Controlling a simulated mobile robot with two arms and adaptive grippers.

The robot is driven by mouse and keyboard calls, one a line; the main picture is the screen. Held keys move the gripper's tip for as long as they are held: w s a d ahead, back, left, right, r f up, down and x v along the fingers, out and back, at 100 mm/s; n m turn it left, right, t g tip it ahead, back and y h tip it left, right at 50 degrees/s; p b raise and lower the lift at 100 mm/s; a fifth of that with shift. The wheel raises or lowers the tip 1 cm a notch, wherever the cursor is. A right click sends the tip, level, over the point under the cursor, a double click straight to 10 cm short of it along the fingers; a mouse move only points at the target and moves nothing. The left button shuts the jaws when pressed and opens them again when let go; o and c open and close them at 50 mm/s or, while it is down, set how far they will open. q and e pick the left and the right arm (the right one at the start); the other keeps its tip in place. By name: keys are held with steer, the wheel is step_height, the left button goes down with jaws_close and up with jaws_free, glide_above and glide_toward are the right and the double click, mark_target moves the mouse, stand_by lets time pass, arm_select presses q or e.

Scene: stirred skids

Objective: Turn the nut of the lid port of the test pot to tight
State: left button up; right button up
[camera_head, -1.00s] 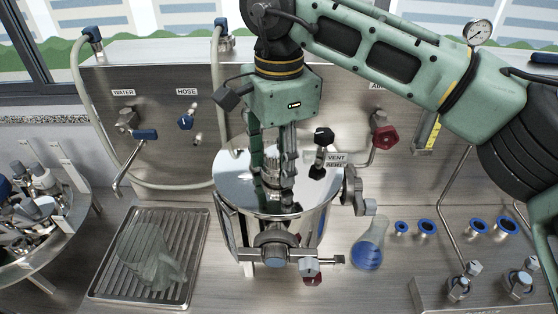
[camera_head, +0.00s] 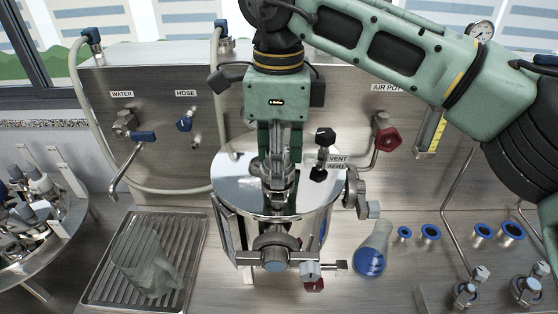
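The test pot (camera_head: 300,228) is a shiny steel vessel standing on the bench in the middle of the head view. Its flat mirror lid (camera_head: 235,177) carries the lid port (camera_head: 279,198) near the middle. My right gripper (camera_head: 279,180) points straight down over this port, with its fingers at the port. The fingers and their reflections hide most of the nut, so I cannot tell whether they grip it or stand open around it. My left gripper is not in view.
A black-knobbed vent valve (camera_head: 323,140) stands on the lid close to the right of my gripper. A blue-liquid flask (camera_head: 371,250) and blue-ringed fittings (camera_head: 430,232) are right of the pot.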

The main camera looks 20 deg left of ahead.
steer(key=shift+s+f+m+b, duration=0.1)
steer(key=shift+m+b, duration=0.45)
steer(key=shift+m, duration=1.35)
steer(key=shift+a+m+b, duration=0.1)
steer(key=shift+m+b, duration=0.45)
steer(key=shift+m, duration=1.45)
steer(key=shift+a+m+b, duration=0.1)
steer(key=shift+m+b, duration=0.5)
steer(key=shift+m, duration=1.5)
steer(key=shift+m+b, duration=0.3)
steer(key=shift+m, duration=1.5)
steer(key=o, duration=1.1)
steer(key=shift+a, duration=0.1)
